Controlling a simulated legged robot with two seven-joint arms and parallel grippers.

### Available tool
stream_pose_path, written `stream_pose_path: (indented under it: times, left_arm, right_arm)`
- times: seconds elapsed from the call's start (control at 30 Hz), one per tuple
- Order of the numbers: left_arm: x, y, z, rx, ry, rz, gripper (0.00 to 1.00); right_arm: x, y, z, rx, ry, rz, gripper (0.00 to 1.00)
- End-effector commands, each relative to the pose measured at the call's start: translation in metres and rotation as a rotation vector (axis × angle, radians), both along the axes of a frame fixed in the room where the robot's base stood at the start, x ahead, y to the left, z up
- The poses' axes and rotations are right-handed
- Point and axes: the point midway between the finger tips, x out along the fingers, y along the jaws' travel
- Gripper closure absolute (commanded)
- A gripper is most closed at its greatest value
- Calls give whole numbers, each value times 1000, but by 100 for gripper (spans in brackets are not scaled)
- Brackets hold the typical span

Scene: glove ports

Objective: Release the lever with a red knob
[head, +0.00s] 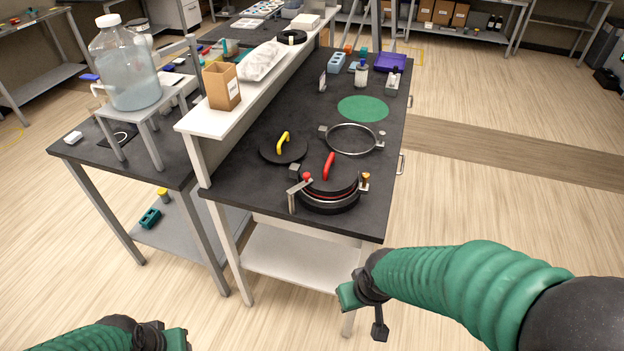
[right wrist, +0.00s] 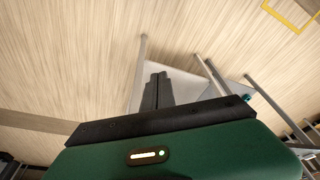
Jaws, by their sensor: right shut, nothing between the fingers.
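The lever (head: 298,187) is a light metal arm with a red knob (head: 307,176) on its end. It stands at the left side of a round black port (head: 330,205) near the table's front end. A black lid with a red handle (head: 329,166) covers this port. My right gripper (head: 380,331) hangs in front of the table, below its top and well apart from the lever. Its fingers are together and empty, as the right wrist view (right wrist: 156,92) also shows. My left gripper (head: 174,340) is at the bottom edge, with its fingers out of frame.
A brass-coloured knob (head: 365,177) stands at the port's right side. Behind are an open metal ring (head: 352,152), a black lid with a yellow handle (head: 282,152) and a green disc (head: 362,108). A raised white shelf (head: 210,118) borders the left. The floor to the right is clear.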

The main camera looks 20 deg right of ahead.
Motion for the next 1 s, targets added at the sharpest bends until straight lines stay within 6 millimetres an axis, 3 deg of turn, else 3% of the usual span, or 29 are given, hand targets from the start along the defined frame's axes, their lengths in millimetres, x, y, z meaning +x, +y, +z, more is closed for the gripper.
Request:
stream_pose_path:
  times: [0.07,0.23,0.3,0.4,0.5,0.6,0.7,1.0]
  left_arm:
    - [0,0,-2,0,0,0,64]
    - [0,0,-12,0,0,0,64]
    - [0,0,-16,0,0,0,64]
    - [0,0,-21,0,0,0,64]
    - [0,0,-24,0,0,0,64]
    - [0,0,-25,0,0,0,64]
    - [0,0,-25,0,0,0,64]
    - [0,0,-25,0,0,0,64]
  right_arm:
    - [14,-8,-2,4,-53,-67,100]
    - [95,-43,5,164,-401,-436,100]
    - [129,-50,19,348,-561,-596,100]
    - [161,-48,47,687,-706,-763,100]
    - [173,-40,73,1001,-742,-853,100]
    - [175,-34,91,1199,-726,-893,100]
    - [176,-31,98,1269,-714,-903,100]
    - [178,-30,98,1270,-714,-903,100]
